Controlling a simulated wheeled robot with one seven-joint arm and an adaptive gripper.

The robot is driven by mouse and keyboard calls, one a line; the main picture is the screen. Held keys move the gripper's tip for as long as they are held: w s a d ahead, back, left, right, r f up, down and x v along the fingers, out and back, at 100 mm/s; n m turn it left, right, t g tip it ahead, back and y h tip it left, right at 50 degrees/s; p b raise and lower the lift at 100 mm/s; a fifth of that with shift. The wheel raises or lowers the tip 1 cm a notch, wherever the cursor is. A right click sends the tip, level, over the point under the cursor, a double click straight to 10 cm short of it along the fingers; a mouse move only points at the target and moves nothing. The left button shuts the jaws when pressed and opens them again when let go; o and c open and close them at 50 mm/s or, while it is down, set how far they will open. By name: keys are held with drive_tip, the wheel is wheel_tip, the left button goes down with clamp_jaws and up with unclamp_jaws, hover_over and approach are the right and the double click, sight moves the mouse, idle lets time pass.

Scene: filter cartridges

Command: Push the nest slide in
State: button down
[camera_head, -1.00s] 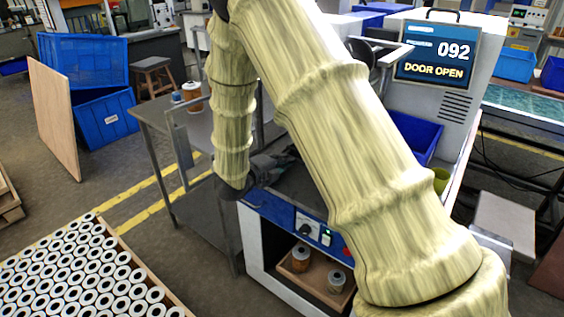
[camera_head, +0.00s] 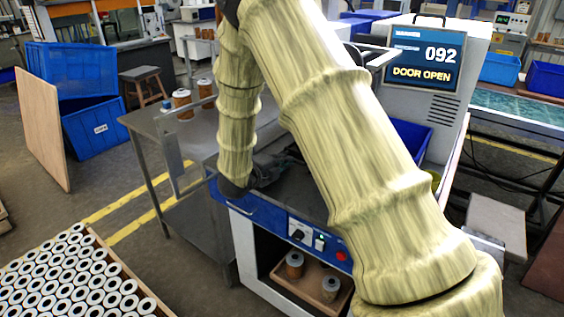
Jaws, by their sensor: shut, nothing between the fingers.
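The machine (camera_head: 444,105) has a screen (camera_head: 425,58) that reads "092" and "DOOR OPEN". Its blue front panel (camera_head: 268,218) has a knob, a lit green switch and a red button. My gripper (camera_head: 284,163), small and dark, is low over the machine's dark deck (camera_head: 300,195), partly behind my arm. It is shut with nothing in it. I cannot make out the nest slide; my arm covers much of the deck. Whether my gripper touches anything is too small to tell.
A grey side table (camera_head: 150,122) at the left holds cartridges (camera_head: 182,103). A tray (camera_head: 313,294) with two cartridges sits in the machine's lower opening. A box of white-ended cartridges (camera_head: 128,285) is at the front left.

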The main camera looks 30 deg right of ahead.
drive_tip(key=shift+d+r, duration=0.15)
drive_tip(key=shift+r, duration=0.05)
drive_tip(key=v, duration=1.4)
drive_tip(key=shift+f, duration=0.25)
